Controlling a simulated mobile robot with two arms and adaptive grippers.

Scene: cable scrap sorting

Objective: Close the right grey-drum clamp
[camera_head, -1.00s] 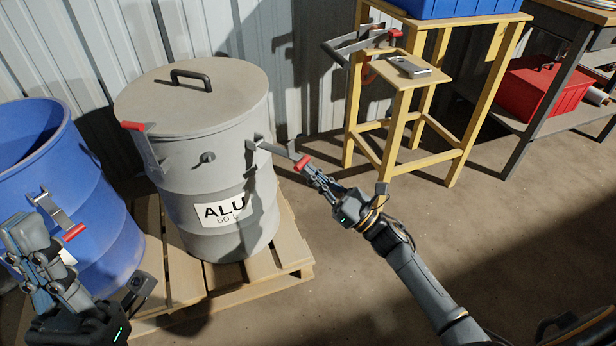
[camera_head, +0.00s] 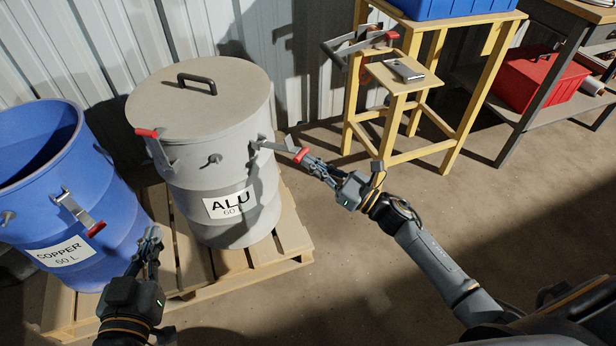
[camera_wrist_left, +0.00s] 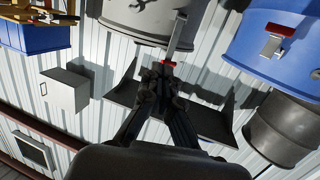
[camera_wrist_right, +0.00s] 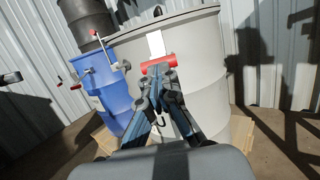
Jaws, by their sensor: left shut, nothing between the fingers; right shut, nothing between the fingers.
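The grey drum (camera_head: 178,150), labelled ALU, stands on a pallet with its lid on. Its right clamp (camera_head: 274,147) has a lever sticking out from the wall, ending in a red grip (camera_head: 300,155). My right gripper (camera_head: 310,161) is shut and empty, its fingertips at that red grip. The right wrist view shows the red grip (camera_wrist_right: 158,64) just beyond the fingertips; whether they touch is unclear. The left clamp lever with its red end (camera_head: 147,132) also stands out from the drum. My left gripper (camera_head: 153,234) is shut and empty, low between the two drums.
A blue drum (camera_head: 100,195), labelled COPPER, stands open at the left with its own red-tipped clamp (camera_head: 80,213). The wooden pallet (camera_head: 285,262) reaches past the drums. A yellow wooden stand (camera_head: 412,110) is behind my right arm.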

